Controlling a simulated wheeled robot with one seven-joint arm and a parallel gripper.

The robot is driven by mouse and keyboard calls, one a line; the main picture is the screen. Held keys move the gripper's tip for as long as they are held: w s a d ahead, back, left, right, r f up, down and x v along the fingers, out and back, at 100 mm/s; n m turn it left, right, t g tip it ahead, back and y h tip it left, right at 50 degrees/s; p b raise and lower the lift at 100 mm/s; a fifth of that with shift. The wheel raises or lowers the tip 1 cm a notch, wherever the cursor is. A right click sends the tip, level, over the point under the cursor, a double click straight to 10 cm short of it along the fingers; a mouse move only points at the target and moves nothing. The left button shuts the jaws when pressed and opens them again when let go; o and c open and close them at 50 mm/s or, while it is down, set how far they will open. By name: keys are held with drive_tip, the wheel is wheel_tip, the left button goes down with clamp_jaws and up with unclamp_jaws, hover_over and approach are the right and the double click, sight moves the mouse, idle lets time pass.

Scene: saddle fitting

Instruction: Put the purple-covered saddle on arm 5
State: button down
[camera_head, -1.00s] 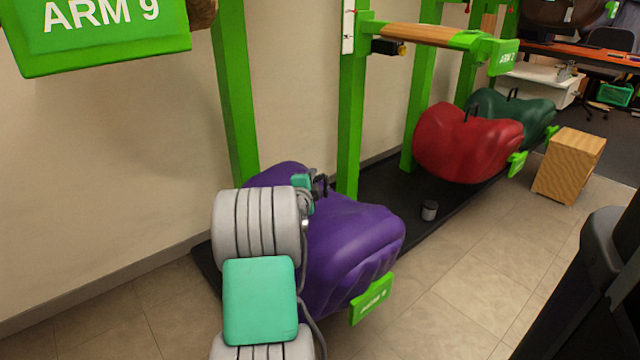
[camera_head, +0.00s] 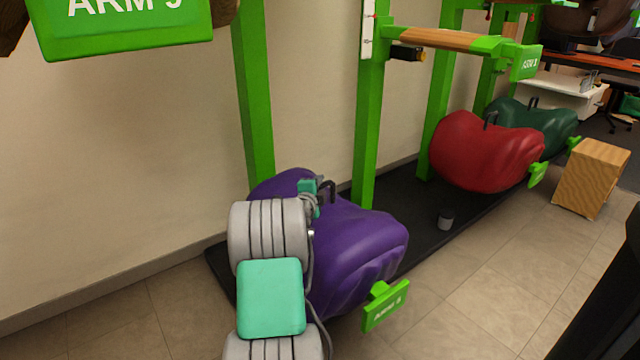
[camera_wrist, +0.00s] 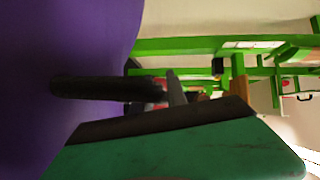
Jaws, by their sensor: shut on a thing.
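The purple-covered saddle (camera_head: 355,245) is at low height by the wall, on or just over a low green arm whose end plate (camera_head: 386,305) shows in front; its number is too blurred to read. My gripper (camera_head: 322,192) is at the saddle's top, shut on its dark handle. In the wrist view the purple cover (camera_wrist: 60,60) fills the left side and the dark handle (camera_wrist: 100,88) runs to my gripper's fingers. A high arm at upper left has a plate (camera_head: 120,25) cut by the frame; its number looks like 9. I see no plate that clearly reads arm 5.
A wood-topped bare arm (camera_head: 445,39) sticks out at upper middle. Red (camera_head: 485,152) and green (camera_head: 530,125) saddles sit low to the right. A wooden box (camera_head: 591,178) stands on the open floor at right.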

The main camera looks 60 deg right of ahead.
drive_tip(key=shift+r, duration=0.25)
